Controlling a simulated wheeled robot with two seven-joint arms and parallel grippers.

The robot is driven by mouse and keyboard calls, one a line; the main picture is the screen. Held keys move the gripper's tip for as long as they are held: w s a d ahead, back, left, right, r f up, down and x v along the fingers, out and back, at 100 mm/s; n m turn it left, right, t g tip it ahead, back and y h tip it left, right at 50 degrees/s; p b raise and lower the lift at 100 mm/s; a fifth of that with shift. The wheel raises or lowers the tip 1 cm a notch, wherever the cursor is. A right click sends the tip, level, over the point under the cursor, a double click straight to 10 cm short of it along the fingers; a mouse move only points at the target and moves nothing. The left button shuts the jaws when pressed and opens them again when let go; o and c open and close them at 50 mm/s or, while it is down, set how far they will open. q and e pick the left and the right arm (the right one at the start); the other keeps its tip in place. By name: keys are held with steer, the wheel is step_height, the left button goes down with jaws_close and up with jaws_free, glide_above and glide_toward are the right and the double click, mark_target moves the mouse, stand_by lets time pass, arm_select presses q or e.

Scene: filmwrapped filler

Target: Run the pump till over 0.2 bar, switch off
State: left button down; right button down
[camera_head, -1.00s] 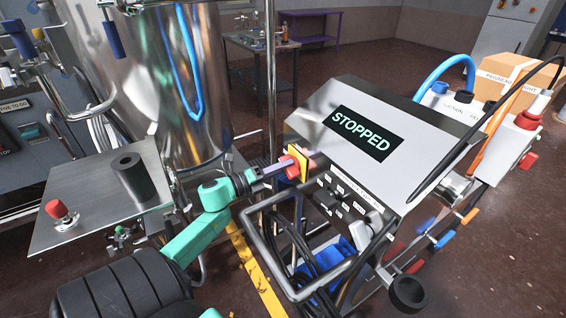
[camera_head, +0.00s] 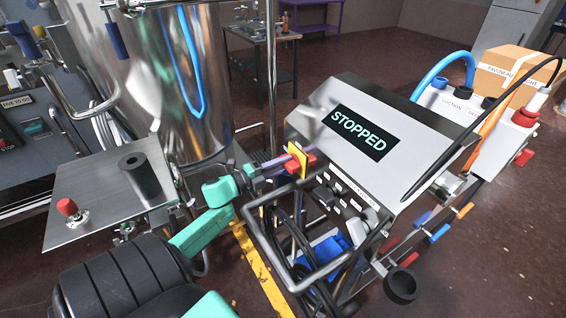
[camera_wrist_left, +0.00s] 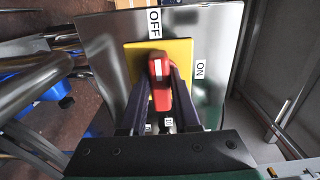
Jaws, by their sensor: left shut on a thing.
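The pump unit (camera_head: 440,150) is a grey cabinet whose sloped top has a dark display (camera_head: 359,134) reading STOPPED in green. On its left side is a red switch handle (camera_head: 306,163) on a yellow plate (camera_head: 297,157). My left gripper (camera_head: 290,160) is shut on this handle. In the left wrist view, my left gripper (camera_wrist_left: 160,88) has its fingers on both sides of the red handle (camera_wrist_left: 158,68), in front of the yellow plate (camera_wrist_left: 182,52). The handle's white mark points towards the OFF label (camera_wrist_left: 154,23); the ON label (camera_wrist_left: 200,70) is to the right. No pressure reading is legible. My right gripper is out of view.
A tubular frame (camera_head: 262,238) with dark cables stands close below my left gripper. A steel shelf (camera_head: 90,190) with a red knob (camera_head: 68,208) and black cylinder (camera_head: 140,175) is at left, beside a steel tank (camera_head: 160,70). Hoses and a cardboard box (camera_head: 510,70) are right.

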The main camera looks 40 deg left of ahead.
arm_select(q)
steer(key=c, duration=0.6)
jaws_free()
steer(key=shift+c, duration=0.2)
steer(key=v, duration=1.4)
steer(key=shift+s+b, duration=0.35)
steer(key=shift+b, duration=0.1)
